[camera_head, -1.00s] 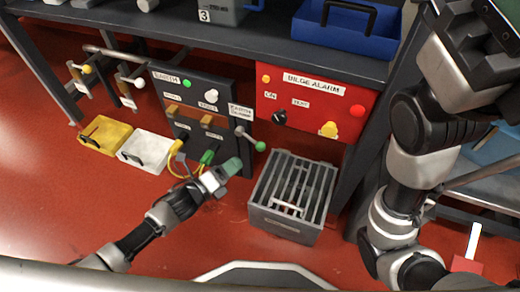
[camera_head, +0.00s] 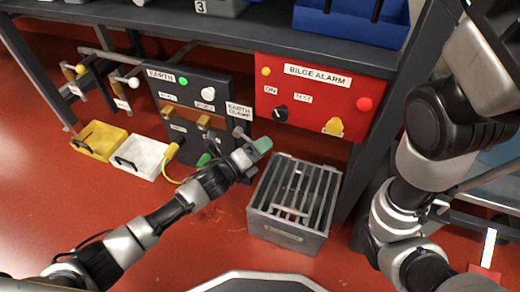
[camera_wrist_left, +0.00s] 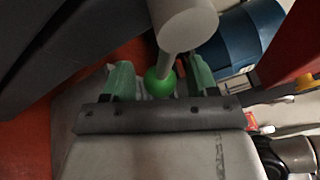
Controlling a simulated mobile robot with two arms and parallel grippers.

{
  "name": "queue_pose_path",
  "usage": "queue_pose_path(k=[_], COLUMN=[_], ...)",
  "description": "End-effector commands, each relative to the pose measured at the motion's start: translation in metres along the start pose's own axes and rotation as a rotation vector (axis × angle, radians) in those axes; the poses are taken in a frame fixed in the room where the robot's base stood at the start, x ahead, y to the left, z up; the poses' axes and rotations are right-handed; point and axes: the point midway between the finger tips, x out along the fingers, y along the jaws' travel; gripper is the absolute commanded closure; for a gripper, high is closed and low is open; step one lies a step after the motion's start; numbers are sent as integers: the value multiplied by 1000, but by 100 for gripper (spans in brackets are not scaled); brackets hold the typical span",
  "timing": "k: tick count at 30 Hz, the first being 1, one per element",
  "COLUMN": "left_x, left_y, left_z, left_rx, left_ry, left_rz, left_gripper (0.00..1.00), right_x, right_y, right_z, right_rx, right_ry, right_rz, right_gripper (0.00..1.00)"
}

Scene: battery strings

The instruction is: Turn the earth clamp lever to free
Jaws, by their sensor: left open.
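The earth clamp lever is a grey shaft with a green ball knob. In the head view its grey hub (camera_head: 239,131) shows beside the "EARTH CLAMP" label (camera_head: 238,111) at the right of the dark earth panel (camera_head: 186,92). My left gripper (camera_head: 262,145) covers the knob there. In the left wrist view the green ball knob (camera_wrist_left: 160,82) sits between the two green fingers of my left gripper (camera_wrist_left: 160,77). The fingers are open, with gaps on both sides of the ball. The shaft (camera_wrist_left: 173,62) runs up to a wide grey cylinder. My right gripper is out of view.
A red bilge alarm box (camera_head: 314,98) hangs right of the lever. A grey slatted crate (camera_head: 291,238) stands on the floor below it. White (camera_head: 151,157) and yellow (camera_head: 92,148) trays lie to the left. A shelf edge (camera_head: 230,38) runs above.

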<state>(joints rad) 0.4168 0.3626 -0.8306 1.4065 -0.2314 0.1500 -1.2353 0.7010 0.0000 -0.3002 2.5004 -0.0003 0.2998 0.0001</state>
Motion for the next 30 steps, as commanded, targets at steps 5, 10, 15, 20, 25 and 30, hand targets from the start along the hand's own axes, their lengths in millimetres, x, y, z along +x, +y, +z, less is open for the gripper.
queue_pose_path(k=[5,10,15,20,25,30], left_x=[0,0,-1,-2,-3,-3], left_y=[0,0,0,1,8,10], left_z=[0,0,0,2,2,2], left_rx=[0,0,0,37,109,112], left_ry=[0,0,0,7,24,24], left_rz=[0,0,0,19,53,52], left_gripper=[52,78,100,100,100,100], right_x=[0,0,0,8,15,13], right_y=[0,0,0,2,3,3], right_z=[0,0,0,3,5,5], right_rx=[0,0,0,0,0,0], right_ry=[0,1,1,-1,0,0], right_rz=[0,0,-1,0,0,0], right_gripper=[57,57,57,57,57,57])
